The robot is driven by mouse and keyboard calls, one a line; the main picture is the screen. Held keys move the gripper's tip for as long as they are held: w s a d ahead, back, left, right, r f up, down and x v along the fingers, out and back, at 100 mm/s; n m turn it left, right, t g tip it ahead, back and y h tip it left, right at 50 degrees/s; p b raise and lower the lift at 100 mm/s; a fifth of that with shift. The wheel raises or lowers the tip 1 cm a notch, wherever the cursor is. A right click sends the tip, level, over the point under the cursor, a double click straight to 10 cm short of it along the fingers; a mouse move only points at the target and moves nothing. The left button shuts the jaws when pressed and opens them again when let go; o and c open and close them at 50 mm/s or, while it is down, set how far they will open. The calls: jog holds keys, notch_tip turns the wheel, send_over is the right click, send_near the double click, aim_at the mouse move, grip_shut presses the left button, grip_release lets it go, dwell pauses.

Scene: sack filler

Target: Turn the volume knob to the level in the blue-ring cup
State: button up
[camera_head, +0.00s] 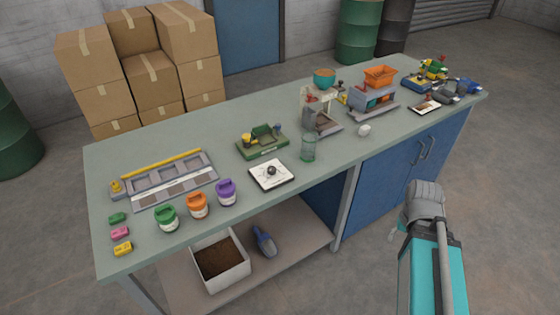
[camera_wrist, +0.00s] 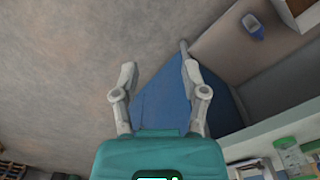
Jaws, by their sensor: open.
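A black round knob (camera_head: 271,169) sits on a white square plate (camera_head: 259,180) near the bench's front edge. I cannot read its marks or setting, nor be sure it is the volume knob. A clear greenish cup (camera_head: 308,149) stands upright just right of the plate; no blue ring is discernible on it, and its contents are unclear. My gripper (camera_wrist: 158,74) is open and empty in the wrist view, above the floor and beside the blue cabinet. In the head view my arm is in front of the bench at the right, well apart from the knob, and mostly hides the gripper.
Green, orange and purple lidded jars (camera_head: 197,206) stand left of the plate. A green device (camera_head: 262,143) is behind it. A press-like machine (camera_head: 318,105) and an orange-hopper machine (camera_head: 378,90) stand farther right. A blue scoop (camera_head: 264,241) lies on the lower shelf.

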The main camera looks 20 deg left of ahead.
jog(key=shift+w+a, duration=0.2)
jog(key=shift+w, duration=0.1)
jog(key=o, duration=0.3)
jog(key=shift+w+a+r, duration=0.1)
jog(key=shift+w, duration=0.05)
jog(key=shift+o, duration=0.2)
jog(key=w+a+r+n+y+p, duration=0.1)
jog(key=w+a+r+n+p, duration=0.2)
jog(key=a, duration=1)
jog(key=w+a+r+n+t+y+p, duration=0.1)
jog(key=w+a+r+n+p, duration=0.3)
jog(key=a, duration=0.9)
jog(key=w+a+r+n+y+p, duration=0.2)
jog(key=w+a+r+n, duration=0.3)
jog(key=a, duration=0.8)
jog(key=w+n+p, duration=0.1)
jog(key=w+n, duration=0.1)
jog(key=shift+w+n+p, duration=0.15)
jog(key=shift+n+p, duration=0.15)
jog(key=shift+p, duration=0.1)
jog(key=shift+f, duration=0.15)
